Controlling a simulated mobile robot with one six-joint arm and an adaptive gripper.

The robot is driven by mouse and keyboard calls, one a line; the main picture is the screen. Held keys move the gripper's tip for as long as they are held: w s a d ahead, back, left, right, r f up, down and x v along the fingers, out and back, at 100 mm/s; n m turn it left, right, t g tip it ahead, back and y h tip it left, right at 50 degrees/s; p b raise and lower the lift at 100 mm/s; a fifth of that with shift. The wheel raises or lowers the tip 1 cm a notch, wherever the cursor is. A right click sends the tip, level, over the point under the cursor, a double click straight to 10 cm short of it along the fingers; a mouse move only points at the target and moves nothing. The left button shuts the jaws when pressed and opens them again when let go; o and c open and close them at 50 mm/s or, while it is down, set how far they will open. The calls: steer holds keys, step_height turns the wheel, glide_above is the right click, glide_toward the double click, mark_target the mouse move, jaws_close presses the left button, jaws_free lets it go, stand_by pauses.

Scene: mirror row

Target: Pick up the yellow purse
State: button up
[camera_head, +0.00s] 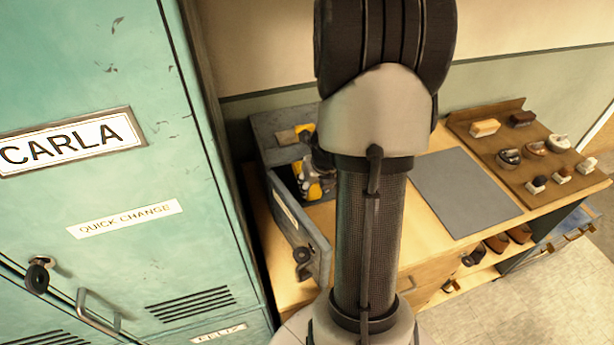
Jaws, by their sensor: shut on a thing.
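The yellow purse (315,191) shows as a small patch of yellow inside an open grey box (268,124) on the wooden bench. My gripper (313,178) reaches into this box and is shut on the purse. The gripper and my arm hide most of the purse, so its full shape and whether it touches the box floor cannot be told.
The box's grey door (300,228) stands open towards me. Green lockers (90,220) rise close at left. A grey mat (465,190) lies bare on the bench. My arm blocks the middle.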

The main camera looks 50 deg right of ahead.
steer(key=shift+c, duration=1.1)
